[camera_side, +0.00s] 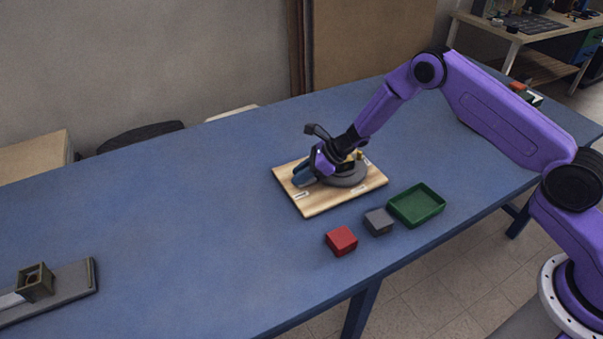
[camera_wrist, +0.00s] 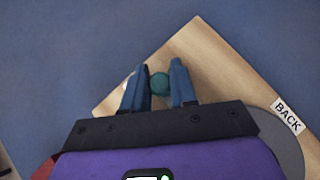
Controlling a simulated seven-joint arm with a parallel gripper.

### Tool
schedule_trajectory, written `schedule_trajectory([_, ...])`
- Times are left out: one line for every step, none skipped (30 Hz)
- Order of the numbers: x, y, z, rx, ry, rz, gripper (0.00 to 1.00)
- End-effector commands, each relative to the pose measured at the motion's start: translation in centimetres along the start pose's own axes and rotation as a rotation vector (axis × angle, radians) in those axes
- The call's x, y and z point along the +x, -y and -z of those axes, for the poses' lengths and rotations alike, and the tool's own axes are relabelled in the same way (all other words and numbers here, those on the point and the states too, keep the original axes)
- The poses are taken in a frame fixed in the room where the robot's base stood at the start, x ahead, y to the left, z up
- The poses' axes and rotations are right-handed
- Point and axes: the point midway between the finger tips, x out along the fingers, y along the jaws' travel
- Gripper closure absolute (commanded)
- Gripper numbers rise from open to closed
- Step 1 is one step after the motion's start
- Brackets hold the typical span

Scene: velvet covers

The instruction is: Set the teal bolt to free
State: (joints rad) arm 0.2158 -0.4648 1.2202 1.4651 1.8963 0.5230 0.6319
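The teal bolt (camera_wrist: 160,84) shows as a round teal top in the wrist view, over the wooden board (camera_wrist: 215,58). My gripper (camera_wrist: 161,73) has a blue finger on either side of it, with little or no gap; I cannot tell whether they touch it. In the side view my gripper (camera_side: 304,176) is low over the left part of the board (camera_side: 318,207) and hides the bolt. A grey round disc (camera_side: 345,178) lies on the board. A white label (camera_wrist: 287,115) reads BACK. Another label (camera_side: 301,196) is too small to read.
A red block (camera_side: 341,240), a grey block (camera_side: 378,221) and a green tray (camera_side: 417,205) stand along the board's near right side. A grey plate with a boxy frame (camera_side: 36,282) is at the far left. The blue table (camera_side: 190,230) between is clear.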

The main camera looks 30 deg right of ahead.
Motion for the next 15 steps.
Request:
schedule_trajectory([0.0, 0.0, 0.0, 0.0, 0.0, 0.0, 1.0])
schedule_trajectory([0.0, 0.0, 0.0, 0.0, 0.0, 0.0, 1.0])
schedule_trajectory([0.0, 0.0, 0.0, 0.0, 0.0, 0.0, 1.0])
schedule_trajectory([0.0, 0.0, 0.0, 0.0, 0.0, -0.001, 1.0])
schedule_trajectory([0.0, -0.1, -0.1, 0.0, 0.0, -0.001, 1.0])
schedule_trajectory([0.2, -0.2, -0.2, -0.001, 0.0, -0.001, 1.0])
schedule_trajectory([0.3, -0.3, -0.3, -0.002, 0.001, -0.002, 1.0])
schedule_trajectory([0.5, -0.5, -0.5, -0.002, 0.001, -0.002, 1.0])
schedule_trajectory([0.8, -0.8, -0.8, -0.003, 0.001, -0.002, 1.0])
schedule_trajectory([1.0, -1.0, -1.1, -0.004, 0.001, -0.003, 1.0])
schedule_trajectory([1.2, -1.2, -1.3, -0.004, 0.002, -0.003, 1.0])
schedule_trajectory([1.5, -1.4, -1.6, -0.003, 0.001, -0.002, 1.0])
schedule_trajectory([1.6, -1.6, -1.7, -0.003, 0.001, -0.001, 1.0])
schedule_trajectory([1.7, -1.6, -1.8, -0.003, 0.001, -0.001, 1.0])
schedule_trajectory([1.8, -1.7, -1.8, -0.002, 0.001, 0.0, 1.0])
